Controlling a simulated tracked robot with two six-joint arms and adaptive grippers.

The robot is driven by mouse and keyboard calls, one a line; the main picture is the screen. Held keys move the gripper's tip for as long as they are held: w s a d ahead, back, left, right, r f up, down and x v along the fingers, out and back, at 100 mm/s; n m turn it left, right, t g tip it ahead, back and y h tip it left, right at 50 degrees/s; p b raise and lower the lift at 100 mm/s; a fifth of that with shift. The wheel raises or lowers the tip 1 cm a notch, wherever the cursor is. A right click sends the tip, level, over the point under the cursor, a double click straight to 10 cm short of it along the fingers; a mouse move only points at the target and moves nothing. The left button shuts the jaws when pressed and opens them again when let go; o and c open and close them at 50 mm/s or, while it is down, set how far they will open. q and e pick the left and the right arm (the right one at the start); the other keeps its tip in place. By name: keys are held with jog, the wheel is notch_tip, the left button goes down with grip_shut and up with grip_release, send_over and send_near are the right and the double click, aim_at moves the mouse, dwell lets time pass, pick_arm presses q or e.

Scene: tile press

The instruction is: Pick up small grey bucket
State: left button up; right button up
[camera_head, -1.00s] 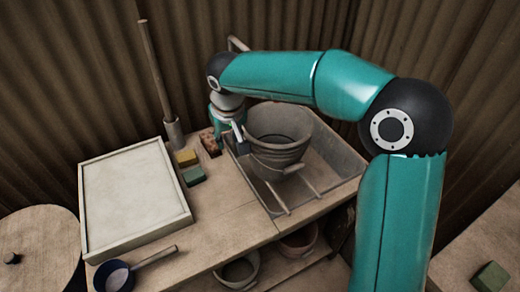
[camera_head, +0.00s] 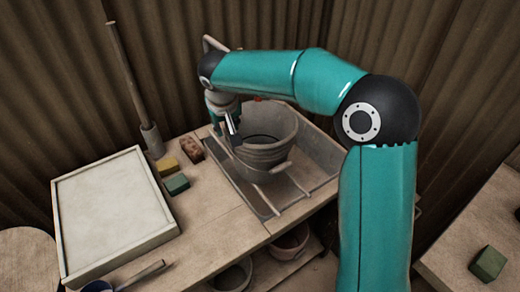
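A grey bucket (camera_head: 264,152) with a wire handle stands in the shallow metal basin (camera_head: 322,170) set into the workbench. Its open mouth faces up. My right gripper (camera_head: 233,133) points down at the bucket's left rim, reached by the teal arm from the right. A pale finger shows close against the rim. Whether the fingers are closed on the rim is too small to tell. My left gripper is not in view.
A framed white board (camera_head: 112,210) lies on the bench at left, near a yellow block (camera_head: 168,166), a green block (camera_head: 177,184) and a brown brick (camera_head: 191,148). Other buckets (camera_head: 289,243) stand on the shelf below. A green cube (camera_head: 487,263) sits on another table at right.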

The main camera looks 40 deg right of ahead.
jog(key=shift+p+x, duration=0.35)
jog(key=shift+x, duration=2.35)
jog(key=c, duration=0.6)
jog(key=shift+r, duration=0.1)
grip_shut()
jog(key=shift+w+r, duration=0.15)
